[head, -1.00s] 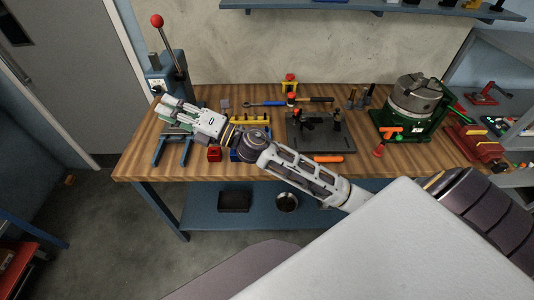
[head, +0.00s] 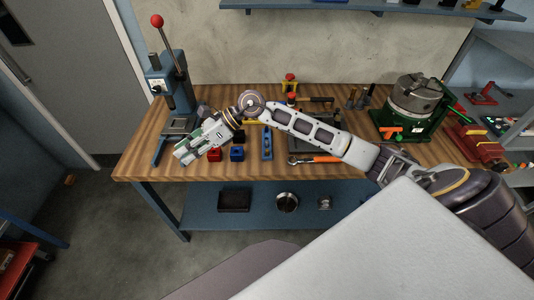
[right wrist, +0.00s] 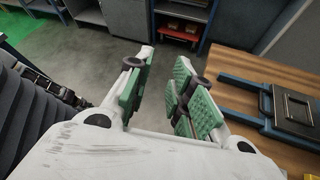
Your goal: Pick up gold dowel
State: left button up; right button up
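I cannot make out a gold dowel in either view. My right gripper (head: 182,156) is over the left front part of the wooden workbench (head: 135,165), beside the base of the arbor press. In the right wrist view, its two green-padded fingers (right wrist: 160,92) stand apart with nothing between them, and floor shows through the gap. My right arm crosses the bench and hides part of its middle. My left gripper is in neither view.
The blue press (head: 172,85) with a red-knobbed lever stands at the bench's left. A red block (head: 215,154), a blue block (head: 237,154) and an orange-handled tool (head: 322,158) lie near the front. A green-based chuck (head: 415,95) stands at the right.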

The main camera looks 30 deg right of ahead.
jog(key=w+d+f+n+g+h, duration=0.1)
jog(key=d+h, duration=0.5)
jog(key=d, duration=0.8)
jog(key=d+f+n+g+h, duration=0.1)
jog(key=d+h, duration=0.5)
jog(key=d, duration=0.8)
jog(key=shift+w+d+f+h, duration=0.15)
jog(key=shift+w+f+h, duration=0.2)
jog(key=shift+f, duration=0.25)
jog(key=shift+f, duration=0.15)
jog(key=p, duration=0.2)
send_over(267, 153)
jog(key=d, duration=0.1)
jog(key=shift+w+f, duration=0.2)
jog(key=shift+f, duration=4)
